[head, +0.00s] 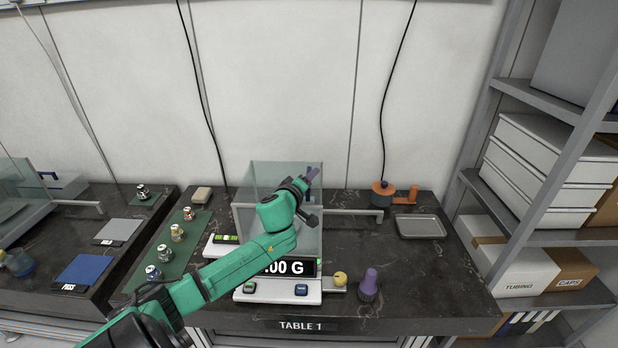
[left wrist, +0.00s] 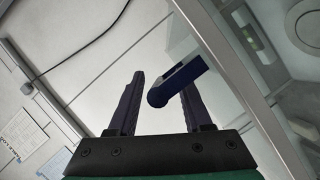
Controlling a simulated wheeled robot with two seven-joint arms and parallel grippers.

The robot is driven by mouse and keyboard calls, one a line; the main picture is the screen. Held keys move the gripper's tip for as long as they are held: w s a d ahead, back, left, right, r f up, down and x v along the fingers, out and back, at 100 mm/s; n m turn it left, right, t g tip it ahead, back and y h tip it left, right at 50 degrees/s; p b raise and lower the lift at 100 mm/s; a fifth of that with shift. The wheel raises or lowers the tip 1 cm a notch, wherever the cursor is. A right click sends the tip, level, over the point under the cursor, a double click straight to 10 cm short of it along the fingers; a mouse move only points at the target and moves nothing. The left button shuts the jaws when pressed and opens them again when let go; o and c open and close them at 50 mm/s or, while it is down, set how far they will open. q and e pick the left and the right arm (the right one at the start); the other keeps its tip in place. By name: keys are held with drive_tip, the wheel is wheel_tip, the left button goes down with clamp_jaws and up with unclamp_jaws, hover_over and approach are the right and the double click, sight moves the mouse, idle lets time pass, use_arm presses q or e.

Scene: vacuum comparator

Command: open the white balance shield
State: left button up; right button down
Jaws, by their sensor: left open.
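The white balance (head: 275,292) stands on the black table, with a display reading ".00 G". Its clear glass shield (head: 262,172) rises behind my left arm. My left gripper (head: 313,174) is at the upper right of the shield, with its purple fingers apart. In the left wrist view the two dark fingers (left wrist: 160,100) are open. A dark blue handle (left wrist: 178,80) joined to a glass panel (left wrist: 212,35) overlaps the right finger, its rounded end showing between the fingers. I cannot tell whether they touch. My forearm hides part of the shield and display.
A metal bar (head: 345,212) extends right from the shield. Shelves (head: 535,238) border the right.

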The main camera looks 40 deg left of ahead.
use_arm(q)
clamp_jaws()
drive_tip(key=shift+f, duration=0.1)
idle(1.3)
